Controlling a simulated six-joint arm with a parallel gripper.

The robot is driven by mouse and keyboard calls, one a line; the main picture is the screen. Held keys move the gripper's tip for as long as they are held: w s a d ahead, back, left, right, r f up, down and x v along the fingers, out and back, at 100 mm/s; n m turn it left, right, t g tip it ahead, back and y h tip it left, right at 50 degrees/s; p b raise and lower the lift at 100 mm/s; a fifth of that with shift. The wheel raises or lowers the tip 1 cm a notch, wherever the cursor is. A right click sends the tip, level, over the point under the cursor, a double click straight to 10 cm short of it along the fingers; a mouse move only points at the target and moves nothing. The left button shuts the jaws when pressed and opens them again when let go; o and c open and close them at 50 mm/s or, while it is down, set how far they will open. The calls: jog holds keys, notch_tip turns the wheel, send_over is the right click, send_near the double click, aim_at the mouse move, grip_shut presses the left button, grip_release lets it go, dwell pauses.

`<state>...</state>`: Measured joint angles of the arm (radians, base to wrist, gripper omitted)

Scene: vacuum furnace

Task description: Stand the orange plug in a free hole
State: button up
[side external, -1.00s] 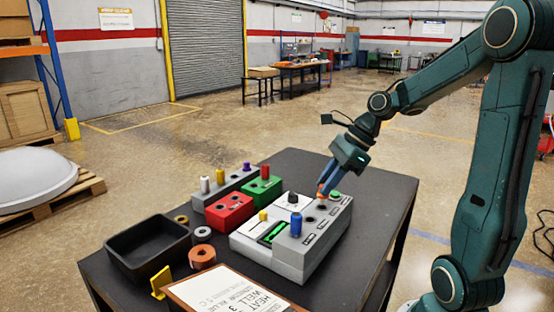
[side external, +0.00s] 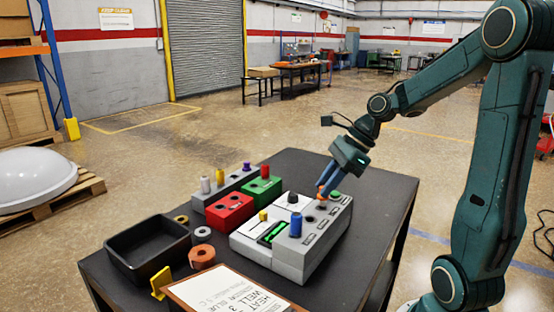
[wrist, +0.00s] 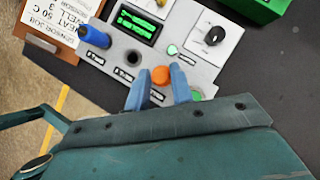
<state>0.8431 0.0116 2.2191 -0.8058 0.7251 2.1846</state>
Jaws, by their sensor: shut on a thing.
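The orange plug (wrist: 160,76) is between the two blue fingertips of my gripper (wrist: 159,88) in the wrist view. My gripper (side external: 326,186) is shut on it, low over the sloped front strip of the grey-white heater unit (side external: 318,250). The plug's lower end is hidden, so I cannot tell whether it touches or enters a hole. A dark open hole (wrist: 133,57) shows beside the plug, and it also shows in the side view (side external: 309,219). A blue plug (side external: 296,224) stands upright in the same row and also shows in the wrist view (wrist: 94,36).
The unit carries a black knob (wrist: 214,35), a green display (wrist: 137,25) and a green button (side external: 334,194). The table's right side is clear.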

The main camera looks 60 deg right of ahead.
jog(key=shift+f, duration=1.15)
dwell(1.2)
jog(key=o, duration=1.5)
jog(key=shift+c, duration=0.2)
jog(key=shift+r, duration=0.2)
jog(key=shift+r, duration=2.3)
jog(key=shift+a, duration=0.1)
